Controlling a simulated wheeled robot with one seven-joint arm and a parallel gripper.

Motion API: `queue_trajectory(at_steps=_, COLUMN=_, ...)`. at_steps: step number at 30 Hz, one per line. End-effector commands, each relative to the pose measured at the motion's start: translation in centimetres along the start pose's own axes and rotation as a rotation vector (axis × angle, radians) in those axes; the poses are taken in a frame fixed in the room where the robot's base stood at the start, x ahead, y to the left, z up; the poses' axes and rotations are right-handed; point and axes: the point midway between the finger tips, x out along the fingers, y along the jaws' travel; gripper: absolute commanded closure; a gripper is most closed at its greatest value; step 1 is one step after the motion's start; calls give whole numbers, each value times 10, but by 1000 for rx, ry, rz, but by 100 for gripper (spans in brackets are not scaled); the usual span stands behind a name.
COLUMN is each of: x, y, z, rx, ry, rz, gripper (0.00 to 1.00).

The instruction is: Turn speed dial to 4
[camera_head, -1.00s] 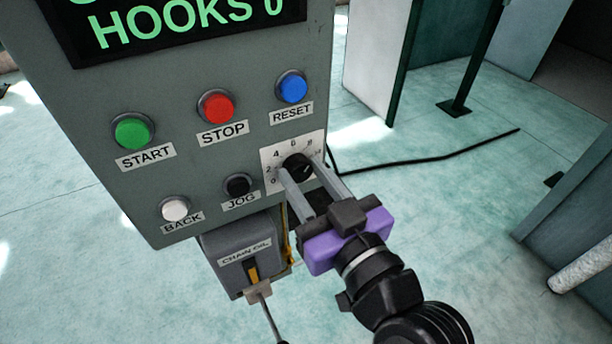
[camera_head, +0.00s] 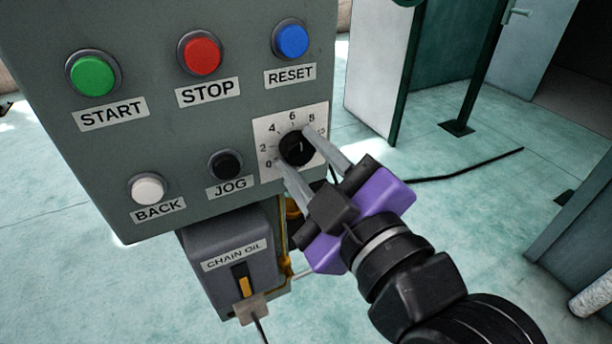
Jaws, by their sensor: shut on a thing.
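The speed dial (camera_head: 297,149) is a round black knob on a white scale plate marked from 0 at the lower left, over 6 at the top, to 10 at the right. A faint light mark on its face seems to point up, roughly toward 6 to 8; I cannot read it exactly. My gripper (camera_head: 293,148) is shut on the dial, one grey finger at its lower left and one at its upper right. The purple gripper body (camera_head: 368,214) is tilted, below and to the right of the dial.
The grey panel carries green START (camera_head: 93,75), red STOP (camera_head: 202,55), blue RESET (camera_head: 291,40), white BACK (camera_head: 148,188) and black JOG (camera_head: 225,164) buttons. A CHAIN OIL box (camera_head: 228,254) hangs below. A black cable (camera_head: 465,167) lies on the floor at right.

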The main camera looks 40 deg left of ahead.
Motion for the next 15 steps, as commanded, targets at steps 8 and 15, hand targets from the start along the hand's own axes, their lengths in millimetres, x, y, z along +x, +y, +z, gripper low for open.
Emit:
queue_trajectory(at_steps=8, x=0, y=-4, z=4, rx=-258, ry=1, rz=2, gripper=100)
queue_trajectory(at_steps=15, x=0, y=-5, z=3, rx=-437, ry=1, rz=0, gripper=100)
